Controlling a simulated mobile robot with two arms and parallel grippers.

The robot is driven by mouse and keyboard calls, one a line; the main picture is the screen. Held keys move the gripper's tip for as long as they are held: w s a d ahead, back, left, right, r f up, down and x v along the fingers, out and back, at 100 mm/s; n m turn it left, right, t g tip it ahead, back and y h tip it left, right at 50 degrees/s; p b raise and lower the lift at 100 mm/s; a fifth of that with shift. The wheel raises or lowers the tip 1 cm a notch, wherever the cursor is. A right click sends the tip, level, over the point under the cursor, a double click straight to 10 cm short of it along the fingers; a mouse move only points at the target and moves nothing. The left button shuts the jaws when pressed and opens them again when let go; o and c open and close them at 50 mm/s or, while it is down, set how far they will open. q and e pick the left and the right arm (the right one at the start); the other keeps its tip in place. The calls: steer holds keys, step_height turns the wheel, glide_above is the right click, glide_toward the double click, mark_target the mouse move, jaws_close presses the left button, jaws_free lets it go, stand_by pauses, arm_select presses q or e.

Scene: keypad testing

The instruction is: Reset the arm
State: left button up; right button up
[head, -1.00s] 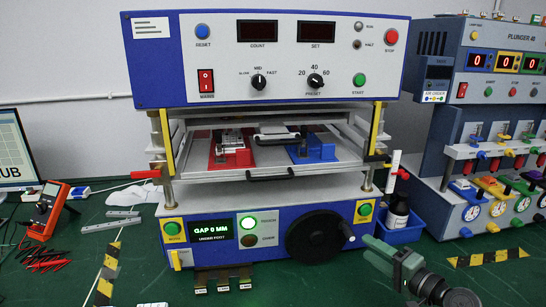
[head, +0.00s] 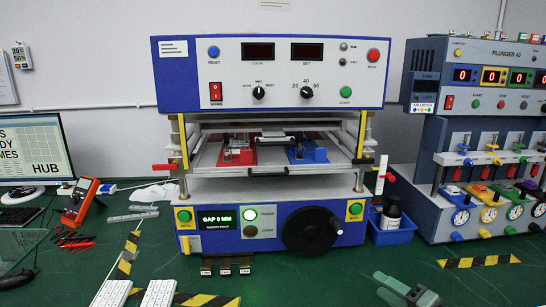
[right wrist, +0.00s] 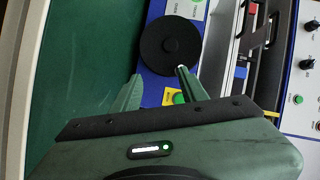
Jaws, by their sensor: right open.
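My right gripper (head: 392,286) is at the bottom right of the head view, low in front of the testing machine, with its jaws open and empty. In the right wrist view its two green fingers (right wrist: 160,80) are spread apart. The machine's black handwheel (right wrist: 169,46) shows just beyond the fingertips and does not appear to be held. In the head view the handwheel (head: 311,230) is on the blue lower front panel, clear of the gripper. My left gripper is not in view.
The blue and white testing machine (head: 270,107) stands mid-table, its display reading GAP 0 MM. A plunger tester (head: 488,90) stands at right, and a blue bin (head: 391,236) with a bottle sits between them.

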steer(key=s+a+f+n+g+h, duration=0.1)
steer(key=s+a+f+n+g, duration=0.3)
steer(key=s+f, duration=0.35)
steer(key=s+a+f+n+g, duration=0.2)
steer(key=s+a+f+n, duration=0.1)
steer(key=s+a+f, duration=0.4)
steer(key=s+d+f+n+g+h, duration=0.1)
steer(key=s+d+n+g+h, duration=0.15)
steer(key=s, duration=0.75)
steer(key=s+d+n+g+h, duration=0.15)
steer(key=s+h, duration=0.25)
steer(key=s, duration=0.6)
step_height(320, 180, down, 28)
steer(key=s+g+p, duration=0.1)
steer(key=s+g, duration=0.1)
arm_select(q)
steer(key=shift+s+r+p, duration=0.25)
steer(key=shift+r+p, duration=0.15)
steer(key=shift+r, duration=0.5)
arm_select(e)
steer(key=s+d+f, duration=0.3)
steer(key=s+f, duration=1)
steer(key=s, duration=0.3)
steer(key=shift+d+g, duration=0.15)
steer(key=shift+g, duration=0.25)
steer(key=shift+h, duration=0.25)
